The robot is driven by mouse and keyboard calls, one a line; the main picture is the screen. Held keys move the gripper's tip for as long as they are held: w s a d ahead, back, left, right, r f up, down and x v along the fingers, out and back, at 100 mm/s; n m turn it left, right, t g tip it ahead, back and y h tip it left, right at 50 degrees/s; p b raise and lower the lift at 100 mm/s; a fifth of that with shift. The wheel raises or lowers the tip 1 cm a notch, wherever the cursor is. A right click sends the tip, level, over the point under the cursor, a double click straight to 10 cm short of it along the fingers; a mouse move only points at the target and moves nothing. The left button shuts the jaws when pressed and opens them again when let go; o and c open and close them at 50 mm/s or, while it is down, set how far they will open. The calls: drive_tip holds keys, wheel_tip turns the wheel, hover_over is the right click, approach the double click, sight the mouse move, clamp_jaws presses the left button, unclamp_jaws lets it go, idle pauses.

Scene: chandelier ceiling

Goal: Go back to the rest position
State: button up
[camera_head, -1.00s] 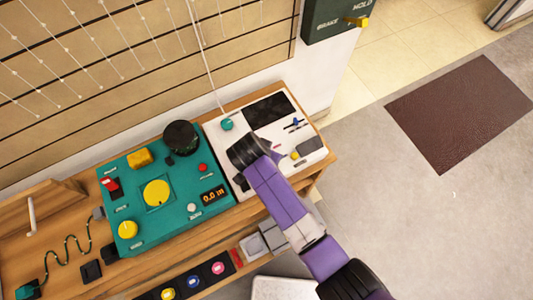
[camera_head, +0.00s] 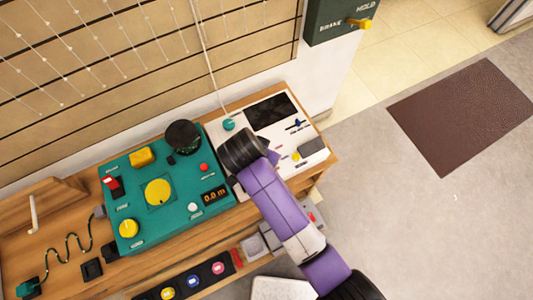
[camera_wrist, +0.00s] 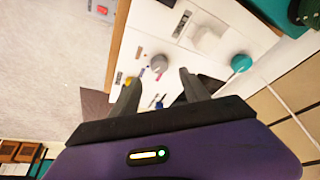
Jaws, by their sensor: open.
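My gripper (camera_wrist: 160,78) shows in the wrist view with its two dark fingers apart and nothing between them. It is over the white panel (camera_wrist: 215,25), pointing toward the panel's knobs and switches. A grey knob (camera_wrist: 158,63) lies beyond the fingertips, and a teal knob (camera_wrist: 241,63) is to the right. In the head view my purple arm reaches over the white panel (camera_head: 255,141) from the lower right; the wrist mostly hides the gripper. Whether the fingers touch the panel cannot be told.
A teal console (camera_head: 140,207) with yellow knobs stands left of the white panel on a wooden bench (camera_head: 322,153). The grey floor (camera_head: 400,220) at right is open, with a brown mat (camera_head: 460,115).

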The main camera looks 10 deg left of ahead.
drive_tip(key=shift+s+r, duration=0.2)
drive_tip(key=shift+r, duration=0.4)
